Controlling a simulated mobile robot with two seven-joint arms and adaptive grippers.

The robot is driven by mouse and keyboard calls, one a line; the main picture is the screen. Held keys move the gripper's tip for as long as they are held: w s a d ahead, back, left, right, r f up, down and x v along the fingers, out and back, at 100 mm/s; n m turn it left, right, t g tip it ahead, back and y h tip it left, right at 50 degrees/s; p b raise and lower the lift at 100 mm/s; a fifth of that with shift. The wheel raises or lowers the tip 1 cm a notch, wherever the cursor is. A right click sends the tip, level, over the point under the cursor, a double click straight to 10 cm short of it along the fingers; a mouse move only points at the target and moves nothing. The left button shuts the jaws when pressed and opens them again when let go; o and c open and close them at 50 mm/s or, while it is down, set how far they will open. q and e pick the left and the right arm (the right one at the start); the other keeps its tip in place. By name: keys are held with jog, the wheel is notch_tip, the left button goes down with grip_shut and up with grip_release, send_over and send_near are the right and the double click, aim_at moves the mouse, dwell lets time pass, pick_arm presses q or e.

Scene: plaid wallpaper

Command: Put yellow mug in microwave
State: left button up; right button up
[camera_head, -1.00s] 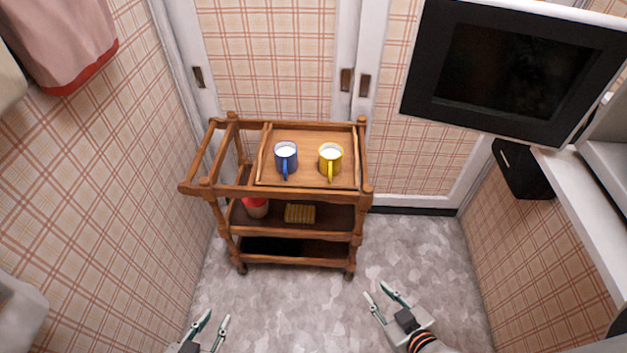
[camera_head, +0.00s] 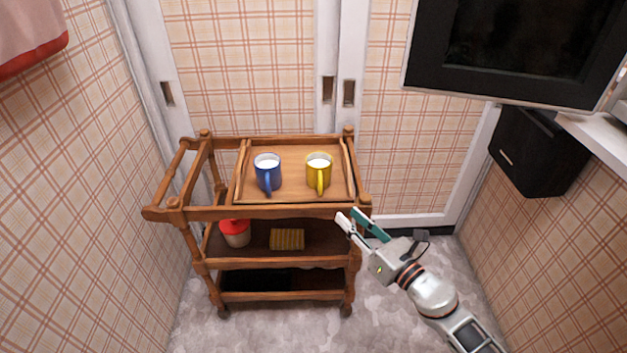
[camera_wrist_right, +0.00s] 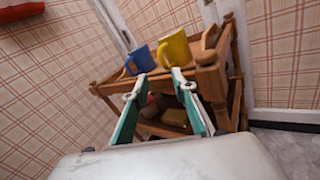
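The yellow mug (camera_head: 318,171) stands upright on the top tray of the wooden cart, its handle toward me and something white inside. It also shows in the right wrist view (camera_wrist_right: 175,49), beyond the fingertips. My right gripper (camera_head: 353,220) is open and empty, just in front of the cart's right front corner, below and right of the mug. Its two fingers are spread apart in the right wrist view (camera_wrist_right: 158,82). The microwave is the likely identity of the black-fronted box (camera_head: 515,45) with its door panel at upper right. My left gripper is out of view.
A blue mug (camera_head: 267,172) stands left of the yellow one on the tray. The cart (camera_head: 255,212) has rails and posts around its top. Lower shelves hold a red-lidded jar (camera_head: 235,232) and a yellow block (camera_head: 287,239). A black box (camera_head: 538,152) hangs at right.

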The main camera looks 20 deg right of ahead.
aim_at(321, 191)
jog(key=w+n, duration=0.1)
jog(key=w, duration=0.1)
jog(key=w+a+n, duration=0.1)
jog(key=w, duration=0.2)
jog(key=w+a+n, duration=0.1)
jog(key=w, duration=0.1)
jog(key=shift+w+f, duration=0.35)
jog(key=shift+b+x, duration=0.55)
jog(key=shift+x, duration=2.15)
jog(key=shift+c, duration=0.4)
grip_shut()
